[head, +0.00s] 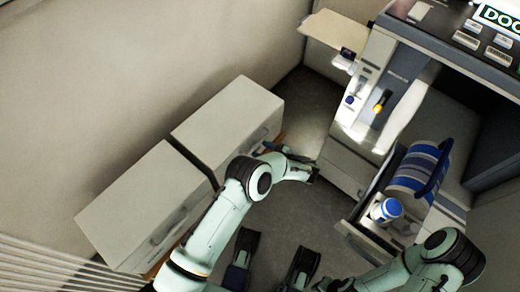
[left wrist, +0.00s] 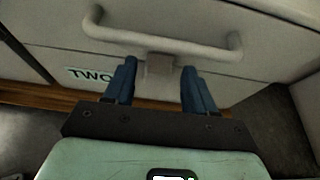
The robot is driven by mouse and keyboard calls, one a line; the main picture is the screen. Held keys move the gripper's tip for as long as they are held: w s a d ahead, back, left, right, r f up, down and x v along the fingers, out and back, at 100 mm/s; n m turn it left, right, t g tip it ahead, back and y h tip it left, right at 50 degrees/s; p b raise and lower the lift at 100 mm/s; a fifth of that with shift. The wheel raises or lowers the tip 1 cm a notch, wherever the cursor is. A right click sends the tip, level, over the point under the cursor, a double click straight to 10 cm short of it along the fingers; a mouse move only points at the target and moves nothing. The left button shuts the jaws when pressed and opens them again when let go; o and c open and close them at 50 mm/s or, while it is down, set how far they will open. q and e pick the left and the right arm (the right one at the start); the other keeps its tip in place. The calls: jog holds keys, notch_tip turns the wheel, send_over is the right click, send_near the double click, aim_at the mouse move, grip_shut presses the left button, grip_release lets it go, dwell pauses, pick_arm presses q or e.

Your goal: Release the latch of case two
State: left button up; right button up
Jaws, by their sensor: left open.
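Case two is the far white case (head: 228,118) in the head view, standing against the wall. In the left wrist view its front (left wrist: 270,70) carries a grey bar handle (left wrist: 165,42), a "TWO" label (left wrist: 88,75) and a small grey-brown latch (left wrist: 160,66) below the handle. My left gripper (head: 270,149) is at this front. In the left wrist view the open left gripper (left wrist: 159,75) has one blue finger on each side of the latch, with gaps between; whether either finger touches the front I cannot tell. My right arm is at the lower right of the head view; its jaws are not clear.
A second white case (head: 140,205) stands beside case two at the left. A grey cabinet (head: 375,95) at the right has an open drawer (head: 365,240) with a striped blue jug (head: 412,170) and a blue-lidded container (head: 386,210).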

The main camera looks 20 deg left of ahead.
pick_arm(q)
jog(key=shift+x, duration=0.9)
jog(key=c, duration=0.9)
jog(key=shift+s+d+f+t+y, duration=0.25)
jog(key=shift+d+f+t+y, duration=0.1)
jog(key=shift+d+y, duration=0.3)
jog(key=shift+s+d+f+t+y, duration=0.1)
jog(key=shift+d+f+t+y, duration=0.3)
jog(key=shift+y, duration=0.6)
jog(key=shift+s+d+f+t+y, duration=0.15)
jog(key=shift+d+f+t+y, duration=0.2)
jog(key=shift+y, duration=0.6)
jog(key=o, duration=0.9)
